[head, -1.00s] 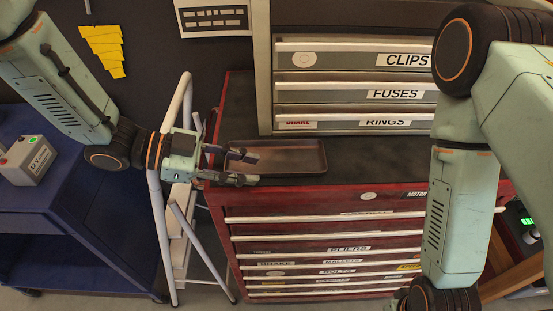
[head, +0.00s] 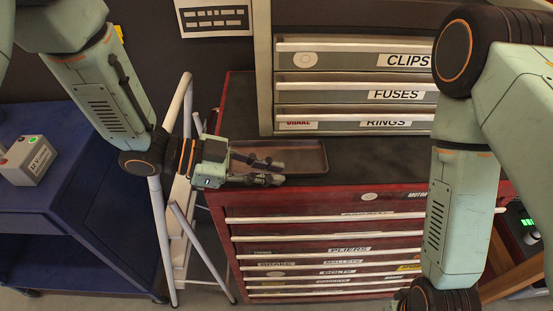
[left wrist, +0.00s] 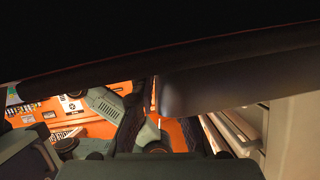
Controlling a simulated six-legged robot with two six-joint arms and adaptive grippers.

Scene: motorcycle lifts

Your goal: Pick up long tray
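The long tray (head: 309,154) is a shallow dark brown tray on top of the red tool chest, near its front edge. My left gripper (head: 279,172) reaches in from the left, at the tray's front left part. A gap shows between its two fingers, so it looks open. The upper finger overlaps the tray and the lower one lies along its front rim in the picture. I cannot tell whether either touches the tray. The left wrist view is mostly dark and does not make the tray clear. My right arm comes down at the right; its gripper is out of view.
The red chest (head: 335,210) carries a grey drawer cabinet (head: 350,67) behind the tray. A white stepladder (head: 183,215) stands left of the chest, close to my left arm. A blue cart (head: 75,190) with a grey box (head: 26,160) is farther left.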

